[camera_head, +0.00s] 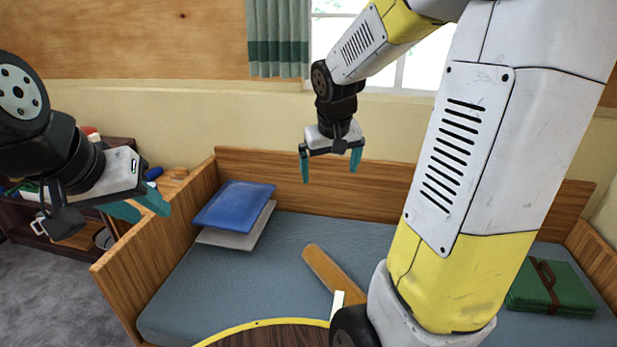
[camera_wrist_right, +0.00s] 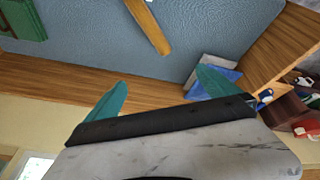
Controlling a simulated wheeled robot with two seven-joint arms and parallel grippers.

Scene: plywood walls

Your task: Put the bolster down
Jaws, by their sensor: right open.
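The bolster appears to be the long orange-brown piece (camera_head: 328,268) lying slantwise on the grey-blue mattress (camera_head: 240,285). Its near end is partly hidden by my right arm. It also shows in the right wrist view (camera_wrist_right: 149,26), lying on the mattress well away from the fingers. My right gripper (camera_head: 331,168) is open and empty, with teal fingers pointing down near the bed's back board (camera_head: 375,188). My left gripper (camera_head: 140,209) is at the left, outside the bed's end board, with nothing seen in it. Its fingers look close together, but the angle hides their gap.
Blue (camera_head: 233,205) and grey (camera_head: 236,234) cushions lie at the bed's left end. A folded green item (camera_head: 552,290) with a brown strap lies at the right. A round dark tabletop with a yellow rim (camera_head: 262,323) is in front. A cluttered low shelf (camera_head: 118,150) stands left.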

